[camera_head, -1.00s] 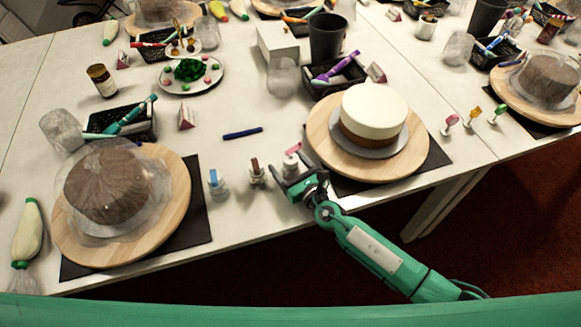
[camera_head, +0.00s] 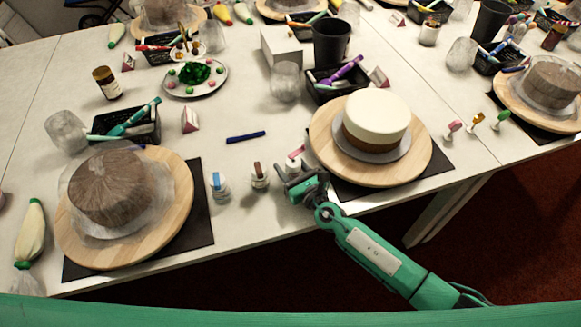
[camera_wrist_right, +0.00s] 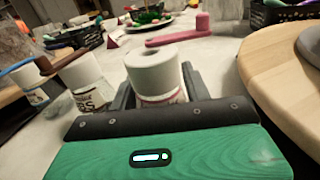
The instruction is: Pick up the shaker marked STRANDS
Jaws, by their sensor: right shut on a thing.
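My left gripper is out of view.
A wooden turntable (camera_head: 330,160) with a white-and-brown cake is close on the right. Another turntable (camera_head: 170,205) with a covered brown cake is on the left. A blue pen (camera_head: 246,137) lies behind the shakers. The table between pen and shakers is clear.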

